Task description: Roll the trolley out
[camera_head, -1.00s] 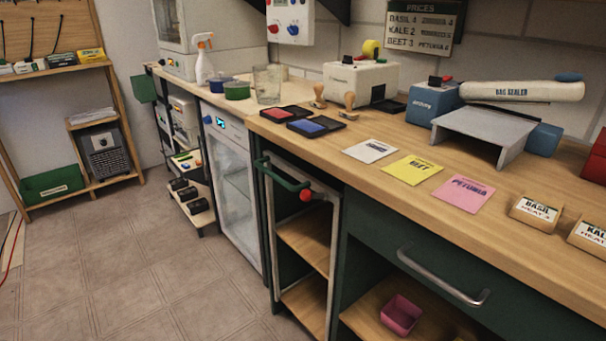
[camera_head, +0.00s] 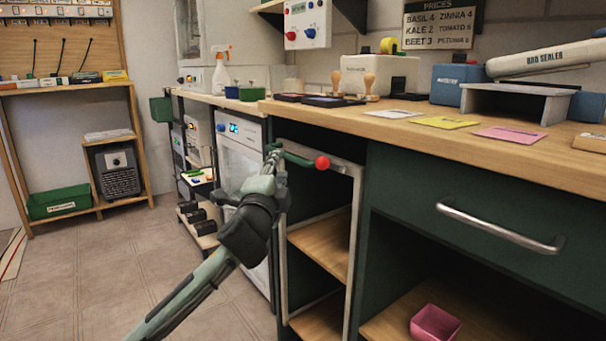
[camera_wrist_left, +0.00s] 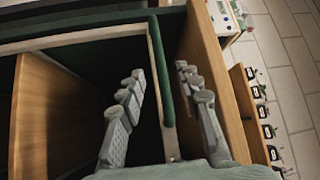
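The trolley (camera_head: 351,250) is a narrow frame with wooden shelves, standing in the bay under the bench. Its green handle (camera_head: 296,159) with a red knob (camera_head: 322,162) runs along the top front. My left gripper (camera_head: 274,160) is at the left end of the handle. In the left wrist view the green handle bar (camera_wrist_left: 158,70) lies between the two fingers of my left gripper (camera_wrist_left: 158,85), with a gap on each side. The fingers are apart and not closed on it. My right gripper is not in view.
The wooden bench top (camera_head: 400,122) holds stamps, ink pads and seed packets. A glass-door appliance (camera_head: 240,135) stands left of the trolley. A pink pot (camera_head: 435,325) sits on the shelf to the right. The tiled floor (camera_head: 90,290) in front at left is clear.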

